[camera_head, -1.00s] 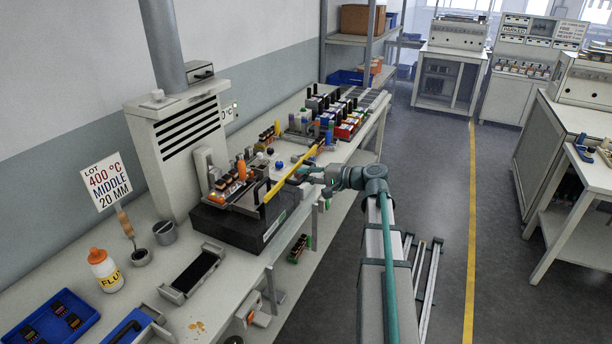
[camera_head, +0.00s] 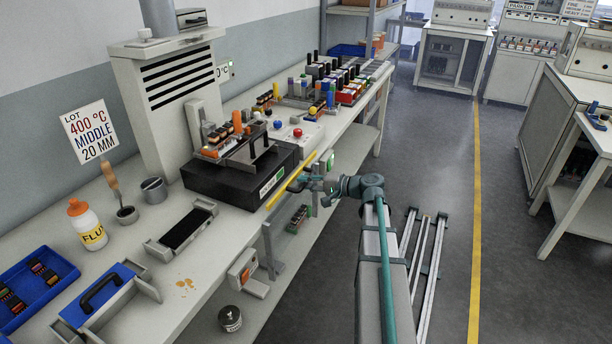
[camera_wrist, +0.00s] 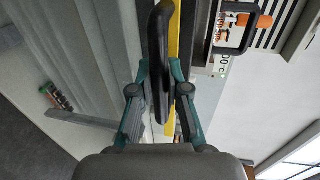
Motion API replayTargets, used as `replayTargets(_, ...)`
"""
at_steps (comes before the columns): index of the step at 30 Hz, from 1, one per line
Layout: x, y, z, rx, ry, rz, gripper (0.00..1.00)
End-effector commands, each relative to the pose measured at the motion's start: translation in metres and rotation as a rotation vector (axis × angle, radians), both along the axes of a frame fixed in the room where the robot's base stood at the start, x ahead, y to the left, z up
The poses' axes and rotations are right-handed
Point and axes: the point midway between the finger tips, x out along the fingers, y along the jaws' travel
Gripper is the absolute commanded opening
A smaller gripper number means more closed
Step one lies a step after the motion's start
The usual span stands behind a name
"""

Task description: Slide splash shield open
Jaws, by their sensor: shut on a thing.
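The splash shield shows as a long yellow-edged strip (camera_head: 284,190) along the front of the black solder unit (camera_head: 226,189). In the head view it stands slightly out from the unit's front, low and tilted in the picture. Its black handle (camera_wrist: 159,60) runs between my fingers in the wrist view, with the yellow edge (camera_wrist: 173,35) just behind it. My gripper (camera_head: 300,184) is shut on the handle; it also shows in the wrist view (camera_wrist: 160,90). The clear part of the shield, if any, is hard to make out.
On the bench stand a flux bottle (camera_head: 87,224), a black tray fixture (camera_head: 187,228) and a blue bin (camera_head: 36,287). The floor right of my arm is mostly clear, with metal rails (camera_head: 422,262) there.

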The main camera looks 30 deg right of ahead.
Motion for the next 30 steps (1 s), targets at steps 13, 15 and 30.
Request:
replayTargets(13,0.000,0.000,-0.048,-0.001,0.001,0.000,0.00)
replayTargets(15,0.000,0.000,-0.047,-0.001,0.001,0.000,0.00)
replayTargets(30,0.000,0.000,-0.047,0.000,0.000,0.000,0.41)
